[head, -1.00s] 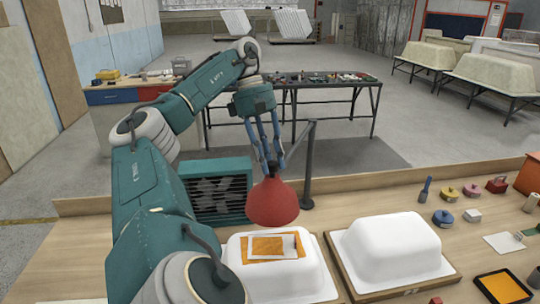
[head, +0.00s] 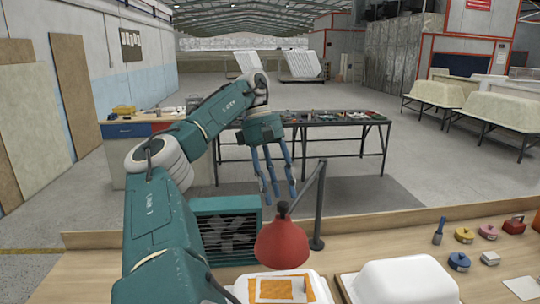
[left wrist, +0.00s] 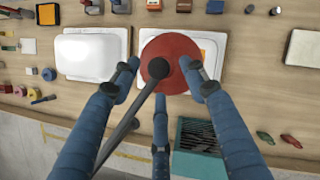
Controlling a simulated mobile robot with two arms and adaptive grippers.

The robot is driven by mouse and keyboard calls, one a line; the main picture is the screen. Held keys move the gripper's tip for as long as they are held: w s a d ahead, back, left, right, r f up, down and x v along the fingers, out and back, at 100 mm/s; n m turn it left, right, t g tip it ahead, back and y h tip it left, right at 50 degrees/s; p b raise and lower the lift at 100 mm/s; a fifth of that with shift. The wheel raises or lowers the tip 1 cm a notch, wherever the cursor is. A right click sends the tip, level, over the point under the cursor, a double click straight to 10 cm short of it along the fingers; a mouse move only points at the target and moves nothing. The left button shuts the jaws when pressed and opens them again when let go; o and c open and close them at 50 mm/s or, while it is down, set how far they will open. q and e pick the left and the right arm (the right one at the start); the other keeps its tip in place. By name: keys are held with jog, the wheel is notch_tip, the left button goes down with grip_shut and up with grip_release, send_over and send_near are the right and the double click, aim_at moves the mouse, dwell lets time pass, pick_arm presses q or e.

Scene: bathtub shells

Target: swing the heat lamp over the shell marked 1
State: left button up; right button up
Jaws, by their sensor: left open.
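The heat lamp has a red shade (head: 282,245) with a dark knob on top, and hangs from a dark arm on a grey post (head: 319,205). The shade is above the back part of the left white shell (head: 314,279), which carries an orange patch with a pale frame. A plain white shell (head: 405,282) stands to its right. I can read no number on either. My left gripper (head: 279,193) is open and empty, its fingers spread above the knob. In the left wrist view the shade (left wrist: 176,50) lies between the fingers and partly hides the patched shell (left wrist: 220,48).
A teal fan box (head: 228,232) stands left of the lamp. Tins, a brush and a white sheet (head: 522,287) lie on the right of the wooden bench. A dark table (head: 330,119) with small items stands behind.

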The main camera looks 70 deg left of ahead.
pick_arm(q)
jog(key=w+v, duration=0.1)
jog(key=v, duration=0.8)
jog(key=shift+s+r, duration=0.15)
jog(key=shift+s, duration=0.25)
jog(key=shift+d, duration=0.15)
dwell(0.3)
